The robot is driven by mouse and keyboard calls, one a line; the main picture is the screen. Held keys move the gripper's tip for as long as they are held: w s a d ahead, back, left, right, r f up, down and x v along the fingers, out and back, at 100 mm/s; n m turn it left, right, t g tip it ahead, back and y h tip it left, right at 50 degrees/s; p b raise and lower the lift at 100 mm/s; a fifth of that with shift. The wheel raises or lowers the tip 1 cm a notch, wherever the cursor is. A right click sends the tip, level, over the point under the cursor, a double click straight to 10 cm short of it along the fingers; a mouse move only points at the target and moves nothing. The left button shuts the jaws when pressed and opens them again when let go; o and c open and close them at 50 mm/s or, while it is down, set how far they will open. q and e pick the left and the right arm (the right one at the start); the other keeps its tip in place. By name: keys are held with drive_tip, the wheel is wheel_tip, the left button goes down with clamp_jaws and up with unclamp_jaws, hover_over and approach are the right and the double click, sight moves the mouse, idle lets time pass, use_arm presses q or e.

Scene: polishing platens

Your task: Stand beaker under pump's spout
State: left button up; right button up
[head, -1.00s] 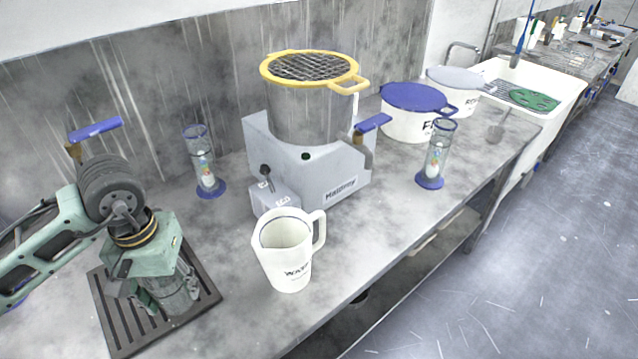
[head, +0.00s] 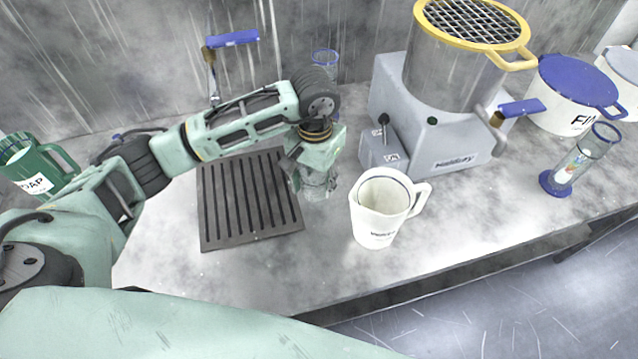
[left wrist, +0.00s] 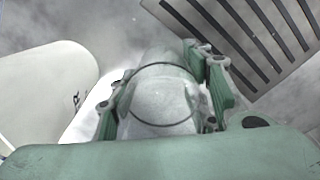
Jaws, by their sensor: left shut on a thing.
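The clear beaker (head: 318,186) is in my left gripper (head: 314,172), just right of the slotted dark tray (head: 250,238). In the left wrist view the beaker (left wrist: 162,98) sits between the two green fingers (left wrist: 160,100), which are shut on it. I cannot tell whether its base touches the counter. A blue-handled tap (head: 211,75) is at the back wall behind the tray. A grey machine (head: 455,150) with a steel vessel has another blue-handled tap (head: 515,109) on its right side. I cannot tell which spout is the pump's. My right gripper is not in view.
A white jug (head: 378,225) stands close to the right of the beaker. A clear cylinder (head: 325,60) is behind my gripper, and another (head: 580,160) is right of the machine. A blue-lidded pot (head: 570,115) and a green jug (head: 30,165) flank the area. The counter's front edge is near.

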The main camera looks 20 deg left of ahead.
sight(316, 191)
use_arm(q)
wheel_tip(316, 191, down, 4)
drive_tip(key=shift+s+r+p, duration=0.1)
drive_tip(key=shift+r+p, duration=0.05)
drive_tip(key=shift+p, duration=0.5)
drive_tip(key=shift+f+b, duration=0.4)
drive_tip(key=o, duration=1.2)
drive_tip(key=shift+r, duration=0.1)
drive_tip(key=shift+c, duration=0.2)
